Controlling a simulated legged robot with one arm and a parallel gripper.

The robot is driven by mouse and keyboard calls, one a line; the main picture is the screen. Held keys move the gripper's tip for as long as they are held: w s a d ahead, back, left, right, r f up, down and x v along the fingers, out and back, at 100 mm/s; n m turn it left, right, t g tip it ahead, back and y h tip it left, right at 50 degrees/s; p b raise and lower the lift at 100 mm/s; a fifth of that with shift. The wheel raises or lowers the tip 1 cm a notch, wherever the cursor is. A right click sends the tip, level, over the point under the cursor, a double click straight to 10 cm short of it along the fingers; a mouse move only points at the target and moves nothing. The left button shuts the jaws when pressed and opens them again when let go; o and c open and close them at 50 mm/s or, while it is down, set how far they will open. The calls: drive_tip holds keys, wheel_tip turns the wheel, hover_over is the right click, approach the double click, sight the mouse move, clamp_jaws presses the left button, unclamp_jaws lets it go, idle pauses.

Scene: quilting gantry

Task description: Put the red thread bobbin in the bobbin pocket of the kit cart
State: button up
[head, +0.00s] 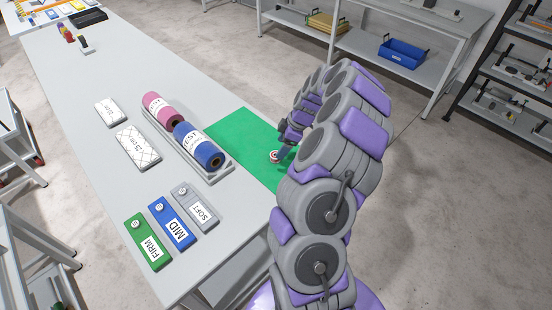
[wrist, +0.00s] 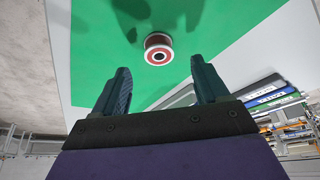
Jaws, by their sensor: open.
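The red thread bobbin (head: 274,156) has white rims and stands on the green mat (head: 236,129) at the edge of the long table. In the wrist view the red bobbin (wrist: 158,49) is seen ahead of the fingertips, centred between them, on the green mat (wrist: 215,22). My gripper (wrist: 161,84) is open and empty, with its two dark fingers apart and short of the bobbin. In the head view my gripper (head: 286,146) is partly hidden by my arm, close beside the bobbin. I cannot make out the kit cart or its bobbin pocket for sure in either view.
A tray (head: 217,172) with pink and blue rolls stands left of the mat. Green, blue and grey labelled blocks (head: 172,225) lie at the near end of the table (head: 95,165). White packs lie left of the tray. Shelving with a blue bin (head: 404,53) stands behind.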

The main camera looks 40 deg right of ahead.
sight(276, 152)
drive_tip(key=shift+w+a+f, duration=0.1)
drive_tip(key=shift+a+f, duration=0.15)
drive_tip(key=shift+f, duration=0.2)
drive_tip(key=x, duration=0.2)
drive_tip(key=b+x, duration=0.1)
drive_tip(key=x, duration=0.1)
drive_tip(key=shift+w+d+f+b, duration=0.2)
drive_tip(key=shift+b, duration=0.1)
drive_tip(key=shift+c, duration=0.2)
drive_tip(key=c, duration=1.2)
drive_tip(key=shift+r, duration=0.15)
